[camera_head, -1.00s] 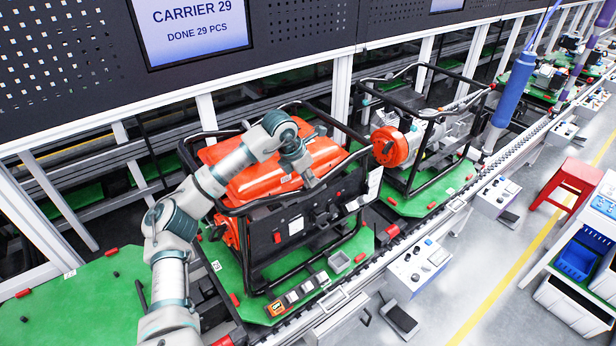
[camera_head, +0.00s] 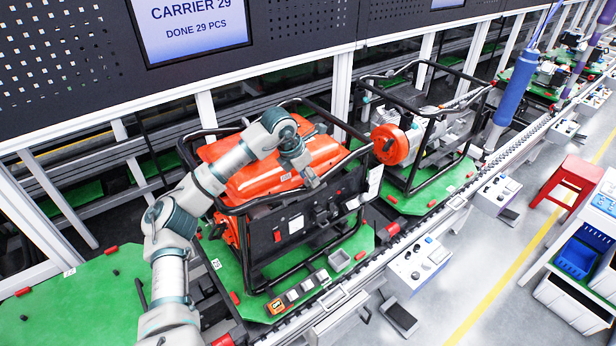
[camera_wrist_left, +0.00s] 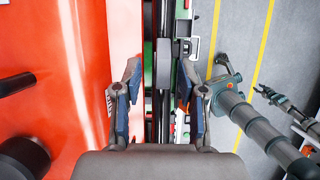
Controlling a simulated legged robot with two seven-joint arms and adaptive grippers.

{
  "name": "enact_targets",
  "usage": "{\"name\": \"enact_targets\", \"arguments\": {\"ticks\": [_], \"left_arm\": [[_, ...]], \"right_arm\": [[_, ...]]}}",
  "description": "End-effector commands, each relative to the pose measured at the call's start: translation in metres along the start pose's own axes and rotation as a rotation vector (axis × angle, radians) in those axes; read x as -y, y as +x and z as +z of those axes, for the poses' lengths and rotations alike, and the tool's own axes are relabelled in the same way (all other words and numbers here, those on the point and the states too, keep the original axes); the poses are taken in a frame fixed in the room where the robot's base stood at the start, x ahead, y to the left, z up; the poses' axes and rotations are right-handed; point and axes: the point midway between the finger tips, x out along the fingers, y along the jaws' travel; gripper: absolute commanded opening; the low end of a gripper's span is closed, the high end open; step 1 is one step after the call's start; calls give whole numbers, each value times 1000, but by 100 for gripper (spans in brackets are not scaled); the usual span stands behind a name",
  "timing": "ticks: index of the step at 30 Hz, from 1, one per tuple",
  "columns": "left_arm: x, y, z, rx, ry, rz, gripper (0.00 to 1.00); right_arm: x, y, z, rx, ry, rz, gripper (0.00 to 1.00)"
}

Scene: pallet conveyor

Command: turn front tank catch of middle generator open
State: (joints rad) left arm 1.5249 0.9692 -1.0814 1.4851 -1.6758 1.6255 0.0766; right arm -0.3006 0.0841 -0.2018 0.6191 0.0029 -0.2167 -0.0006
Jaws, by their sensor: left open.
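The generator with the orange tank (camera_head: 262,188) stands in a black tube frame below my left arm. Its dark front panel (camera_head: 265,238) faces the aisle. My left gripper (camera_head: 312,182) is over the tank's front right edge, pointing down. In the left wrist view my left gripper (camera_wrist_left: 160,98) is open, with nothing seen held. Between its fingers run the tank's edge and a black bar with a dark block (camera_wrist_left: 163,78), which I cannot surely identify as the front catch. A black lever (camera_wrist_left: 16,83) lies on the tank at left. An arm, probably my right, shows at right; its gripper state is unclear.
A second framed generator with an orange round part (camera_head: 390,146) stands to the right. Green pallets (camera_head: 352,250) carry the generators along the conveyor. Control boxes (camera_head: 418,266) line its front edge. A red stool (camera_head: 568,186) stands in the aisle.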

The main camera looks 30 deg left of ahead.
Motion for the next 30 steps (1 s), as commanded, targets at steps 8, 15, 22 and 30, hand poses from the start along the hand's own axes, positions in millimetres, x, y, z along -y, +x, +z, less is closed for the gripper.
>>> {"name": "enact_targets", "arguments": {"ticks": [8, 15, 22, 30], "left_arm": [[-2, -52, 2, 4, 0, 0, 41], [-3, -97, 2, 0, 0, -2, 41], [-4, -112, 1, -4, -1, -3, 41], [-4, -112, 1, -4, -1, -3, 41]], "right_arm": [[2, 0, 0, 0, 0, -2, 40], [2, 0, 0, 0, 1, -2, 40], [2, 0, -1, 0, 1, -3, 40], [3, 0, -1, 1, 1, -3, 40]]}}
